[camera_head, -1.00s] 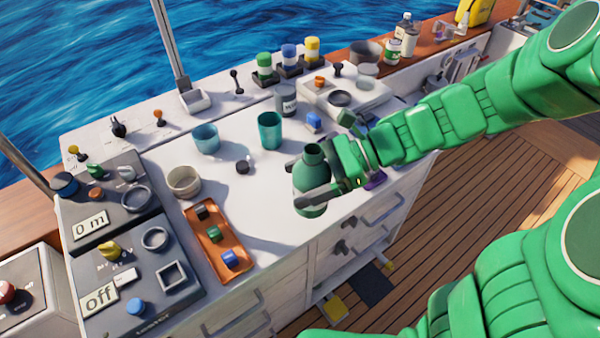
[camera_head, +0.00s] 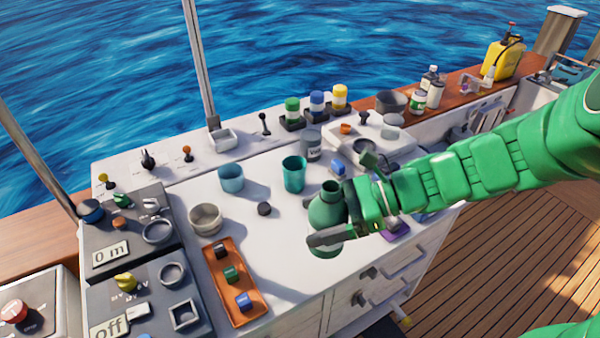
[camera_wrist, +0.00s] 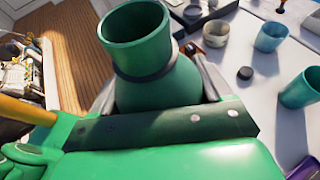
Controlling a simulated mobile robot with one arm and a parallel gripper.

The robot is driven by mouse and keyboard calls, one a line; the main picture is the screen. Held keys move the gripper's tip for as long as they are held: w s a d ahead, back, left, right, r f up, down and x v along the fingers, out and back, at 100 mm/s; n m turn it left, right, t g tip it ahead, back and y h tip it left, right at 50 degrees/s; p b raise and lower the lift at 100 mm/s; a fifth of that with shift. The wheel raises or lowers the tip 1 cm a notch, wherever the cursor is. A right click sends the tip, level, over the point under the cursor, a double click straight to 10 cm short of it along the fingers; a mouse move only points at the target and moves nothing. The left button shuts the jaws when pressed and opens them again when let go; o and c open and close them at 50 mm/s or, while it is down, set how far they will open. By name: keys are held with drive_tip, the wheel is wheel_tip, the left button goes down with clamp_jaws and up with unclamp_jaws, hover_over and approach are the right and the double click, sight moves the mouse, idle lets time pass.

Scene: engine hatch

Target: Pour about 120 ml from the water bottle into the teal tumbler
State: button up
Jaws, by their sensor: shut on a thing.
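The green water bottle (camera_head: 328,214) has an open neck and looks upright near the counter's front edge. My gripper (camera_head: 312,223) is shut on its body, with one finger across the near side. I cannot tell whether the bottle's base touches the counter. In the wrist view the bottle's open mouth (camera_wrist: 136,38) faces the camera; no water level shows. The teal tumbler (camera_head: 293,175) stands upright behind the bottle and slightly left, apart from it. It also shows at the right edge of the wrist view (camera_wrist: 301,90). Its inside is not clear.
A small dark round piece (camera_head: 264,209) lies left of the bottle. A light-blue cup (camera_head: 231,179), a beige bowl (camera_head: 206,219) and an orange tray (camera_head: 256,308) stand farther left. A grey labelled can (camera_head: 312,147) stands behind the tumbler. A purple item (camera_head: 396,229) lies under my wrist.

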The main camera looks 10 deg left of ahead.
drive_tip(key=w+a+r+m+t, duration=0.3)
drive_tip(key=w+a+m+t, duration=0.1)
drive_tip(key=w+a, duration=0.75)
drive_tip(key=w+a+f+m+t, duration=0.2)
drive_tip(key=w+a+f, duration=0.2)
drive_tip(key=f, duration=0.2)
drive_tip(key=w+a+f+m+t, duration=0.2)
drive_tip(key=w+a+f+t, duration=0.1)
drive_tip(key=w+a+f, duration=0.2)
drive_tip(key=shift+f+t+h, duration=0.3)
drive_tip(key=shift+f+h, duration=0.1)
drive_tip(key=shift+f, duration=0.4)
drive_tip(key=shift+r+m, duration=0.15)
drive_tip(key=shift+m, duration=0.15)
drive_tip(key=shift+d+m+y, duration=0.1)
drive_tip(key=shift+m+y, duration=0.2)
drive_tip(key=shift+y, duration=0.2)
